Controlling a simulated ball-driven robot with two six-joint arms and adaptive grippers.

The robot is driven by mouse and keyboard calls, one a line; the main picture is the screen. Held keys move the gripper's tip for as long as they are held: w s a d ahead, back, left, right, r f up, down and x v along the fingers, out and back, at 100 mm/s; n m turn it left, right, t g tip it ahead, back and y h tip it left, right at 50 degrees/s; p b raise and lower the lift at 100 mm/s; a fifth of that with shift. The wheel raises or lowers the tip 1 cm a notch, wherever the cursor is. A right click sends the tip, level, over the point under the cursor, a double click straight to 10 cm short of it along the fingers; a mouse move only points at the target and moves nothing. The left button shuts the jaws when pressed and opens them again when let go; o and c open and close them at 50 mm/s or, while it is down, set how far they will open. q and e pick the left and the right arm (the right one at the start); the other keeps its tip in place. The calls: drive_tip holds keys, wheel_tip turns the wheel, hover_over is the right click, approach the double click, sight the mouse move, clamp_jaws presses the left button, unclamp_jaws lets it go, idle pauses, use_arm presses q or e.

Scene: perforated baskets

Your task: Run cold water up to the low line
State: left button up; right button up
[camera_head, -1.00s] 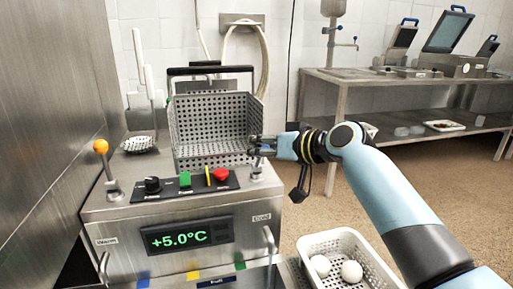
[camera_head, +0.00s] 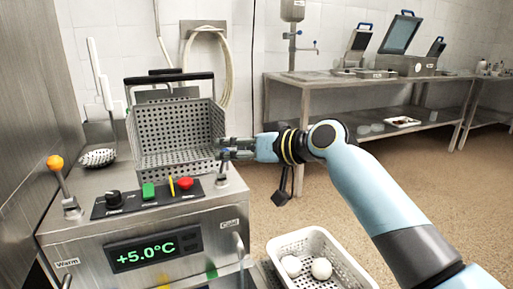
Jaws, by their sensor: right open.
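A steel machine (camera_head: 95,238) carries a "Warm" label at left and a "Cold" label (camera_head: 230,223) at right. A lever with an orange ball (camera_head: 55,162) stands on the warm side. A metal lever post (camera_head: 222,179) stands above the cold label; its top is hidden at my right gripper. My right gripper (camera_head: 222,148) is open at this post; I cannot tell whether it touches. A curved spout (camera_head: 240,243) hangs below the cold label, with a faint pale streak under it. The green display (camera_head: 153,252) reads +5.0°C. No low line is visible. My left gripper is not in view.
A perforated basket (camera_head: 175,138) stands on the machine behind a panel with a black knob, green switch and red button (camera_head: 185,183). A white perforated basket (camera_head: 328,258) with two white balls is at lower right. A steel table (camera_head: 350,82) stands behind.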

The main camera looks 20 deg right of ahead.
drive_tip(key=v, duration=0.8)
drive_tip(key=shift+s+r, duration=0.2)
drive_tip(key=shift+s, duration=0.05)
drive_tip(key=shift+d, duration=0.1)
